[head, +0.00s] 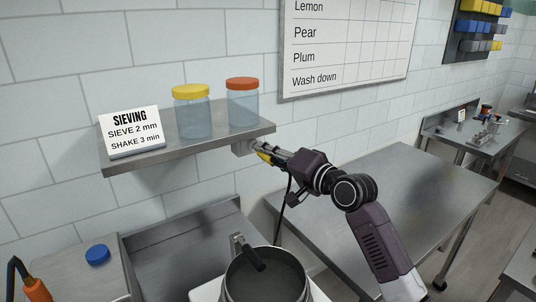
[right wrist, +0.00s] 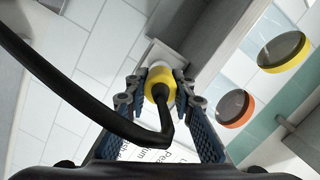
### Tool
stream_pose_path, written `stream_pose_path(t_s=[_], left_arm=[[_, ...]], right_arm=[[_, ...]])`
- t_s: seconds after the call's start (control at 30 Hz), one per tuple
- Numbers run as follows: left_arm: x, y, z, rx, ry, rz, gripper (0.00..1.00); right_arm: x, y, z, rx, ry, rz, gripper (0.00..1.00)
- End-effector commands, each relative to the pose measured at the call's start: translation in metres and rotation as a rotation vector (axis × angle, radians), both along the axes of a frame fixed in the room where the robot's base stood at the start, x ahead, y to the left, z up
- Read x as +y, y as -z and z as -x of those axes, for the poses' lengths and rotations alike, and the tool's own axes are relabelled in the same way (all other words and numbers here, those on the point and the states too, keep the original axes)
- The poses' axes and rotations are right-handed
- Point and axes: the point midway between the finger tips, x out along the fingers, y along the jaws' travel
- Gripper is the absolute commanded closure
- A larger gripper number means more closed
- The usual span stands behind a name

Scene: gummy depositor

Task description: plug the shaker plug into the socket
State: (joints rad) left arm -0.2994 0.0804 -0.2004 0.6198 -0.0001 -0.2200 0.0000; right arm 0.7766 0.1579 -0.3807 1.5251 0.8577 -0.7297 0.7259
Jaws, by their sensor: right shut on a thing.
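The shaker plug is yellow with a black cable (right wrist: 85,105); it shows in the head view (head: 264,156) and the right wrist view (right wrist: 157,76). My right gripper (head: 266,155) is shut on the plug, with one finger on each side of it in the right wrist view. The socket is a pale box (head: 243,147) on the wall under the shelf's right end, and it also shows in the right wrist view (right wrist: 164,53). The plug is at the socket's front, lined up with it; I cannot tell how deep it sits. My left gripper is not in view.
The metal shelf (head: 190,148) just above carries a sieving sign (head: 130,131), a yellow-lidded jar (head: 192,115) and a red-lidded jar (head: 242,105). Below stands a round metal vessel (head: 262,283). A blue lid (head: 97,254) lies at left. The steel table (head: 410,190) at right is clear.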

Motion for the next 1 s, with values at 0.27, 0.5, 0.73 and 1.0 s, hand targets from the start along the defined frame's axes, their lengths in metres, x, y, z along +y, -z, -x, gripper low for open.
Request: stream_pose_path(t_s=[0.27,0.5,0.73,1.0], left_arm=[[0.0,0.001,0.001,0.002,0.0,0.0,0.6],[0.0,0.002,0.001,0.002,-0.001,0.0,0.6],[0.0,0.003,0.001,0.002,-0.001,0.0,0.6],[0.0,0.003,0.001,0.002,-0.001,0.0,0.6]], right_arm=[[0.006,-0.001,-0.008,-0.001,-0.001,-0.001,1.0],[0.01,-0.001,-0.015,-0.001,0.0,-0.001,1.0],[0.014,0.0,-0.021,-0.001,0.0,-0.001,1.0],[0.014,0.0,-0.02,-0.001,0.0,-0.001,0.72]])
